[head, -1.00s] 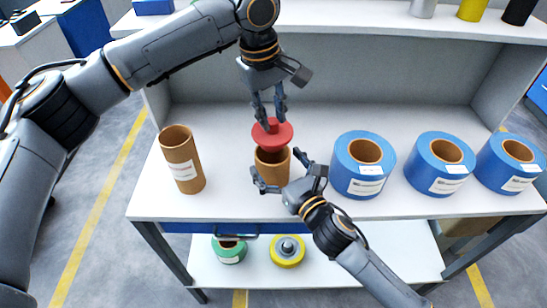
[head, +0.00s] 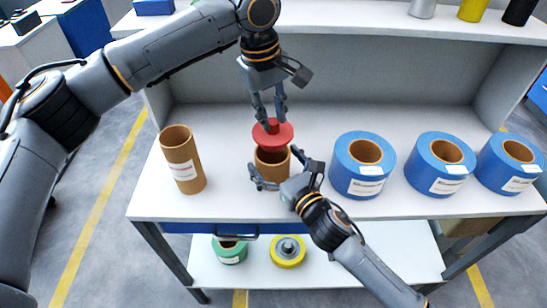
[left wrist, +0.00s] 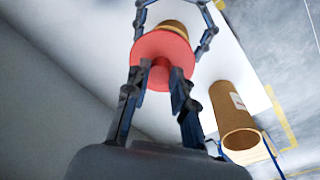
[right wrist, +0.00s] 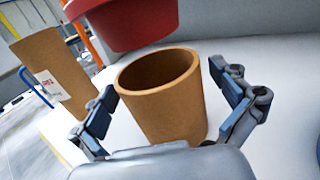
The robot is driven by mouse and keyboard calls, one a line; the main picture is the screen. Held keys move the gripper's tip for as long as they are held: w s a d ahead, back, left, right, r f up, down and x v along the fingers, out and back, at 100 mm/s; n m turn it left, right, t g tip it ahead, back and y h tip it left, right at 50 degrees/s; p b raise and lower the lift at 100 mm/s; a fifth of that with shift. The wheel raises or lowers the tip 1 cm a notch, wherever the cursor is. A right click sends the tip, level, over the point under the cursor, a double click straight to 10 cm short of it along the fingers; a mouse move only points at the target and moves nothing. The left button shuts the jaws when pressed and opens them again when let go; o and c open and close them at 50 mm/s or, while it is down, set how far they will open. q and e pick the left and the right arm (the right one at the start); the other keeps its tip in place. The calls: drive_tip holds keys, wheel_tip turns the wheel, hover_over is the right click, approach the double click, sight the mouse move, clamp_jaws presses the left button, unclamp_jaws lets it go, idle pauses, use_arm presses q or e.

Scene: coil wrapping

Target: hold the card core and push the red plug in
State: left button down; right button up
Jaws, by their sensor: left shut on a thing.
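The red plug (head: 280,140) has a wide disc and a small knob. My left gripper (head: 270,122) is shut on the knob and holds the plug above the card core. The left wrist view shows the plug (left wrist: 163,50) between the two fingers. The brown card core (head: 272,178) stands upright on the table with its top open. In the right wrist view the plug (right wrist: 125,22) hangs above the core (right wrist: 165,110), apart from its rim. My right gripper (head: 275,168) is open, one finger on each side of the core, with gaps visible.
A taller card tube (head: 182,160) with a white label stands at the left on the table (head: 225,205). Several blue rolls (head: 362,165) stand at the right. A green roll (head: 229,250) and a yellow roll (head: 288,250) lie on the lower shelf.

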drive_tip(key=shift+s, duration=0.1)
drive_tip(key=v, duration=1.1)
drive_tip(key=shift+s+d, duration=0.2)
drive_tip(key=x, duration=1.3)
drive_tip(key=shift+a+f, duration=0.1)
drive_tip(key=c, duration=1.1)
drive_tip(key=o, duration=1.1)
drive_tip(key=v, duration=1.2)
